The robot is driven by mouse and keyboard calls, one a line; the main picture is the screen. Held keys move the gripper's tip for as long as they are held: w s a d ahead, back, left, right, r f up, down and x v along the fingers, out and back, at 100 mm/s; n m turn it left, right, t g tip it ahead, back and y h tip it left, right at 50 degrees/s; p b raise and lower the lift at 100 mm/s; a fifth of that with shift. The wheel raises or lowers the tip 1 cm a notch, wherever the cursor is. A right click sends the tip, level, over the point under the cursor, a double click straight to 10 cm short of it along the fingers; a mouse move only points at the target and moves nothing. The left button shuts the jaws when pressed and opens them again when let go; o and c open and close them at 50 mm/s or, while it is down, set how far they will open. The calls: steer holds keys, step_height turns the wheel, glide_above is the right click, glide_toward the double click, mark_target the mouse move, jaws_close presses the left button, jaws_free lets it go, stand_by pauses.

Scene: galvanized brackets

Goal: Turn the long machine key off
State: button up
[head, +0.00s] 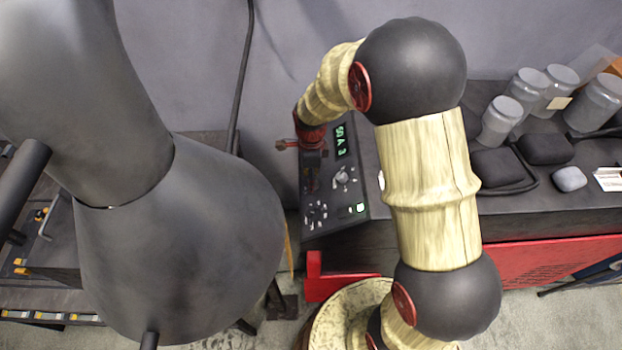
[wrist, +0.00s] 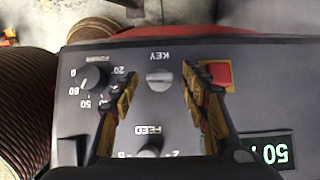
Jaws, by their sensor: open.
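The machine key (wrist: 159,79) is a small silver, rounded knob under the upside-down label KEY on a dark control panel (wrist: 75,125) in the wrist view. A line runs roughly sideways across its face. My gripper (wrist: 159,78) is open, one finger to the left and one to the right of the key in the picture. Gaps show on both sides, and neither finger appears to touch it. In the head view, my gripper (head: 312,165) is over the left part of the panel (head: 352,212). I cannot make out the key there.
A red button (wrist: 218,74) is close to the right finger. A POWER dial (wrist: 95,78) lies left, and a FEED knob (wrist: 150,151) lies between the finger bases. A green-lit display (head: 341,141) is on the panel. Jars (head: 501,121) stand on the bench at right.

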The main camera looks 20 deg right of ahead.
steer(key=shift+f, duration=0.25)
steer(key=shift+c, duration=0.5)
steer(key=c, duration=1)
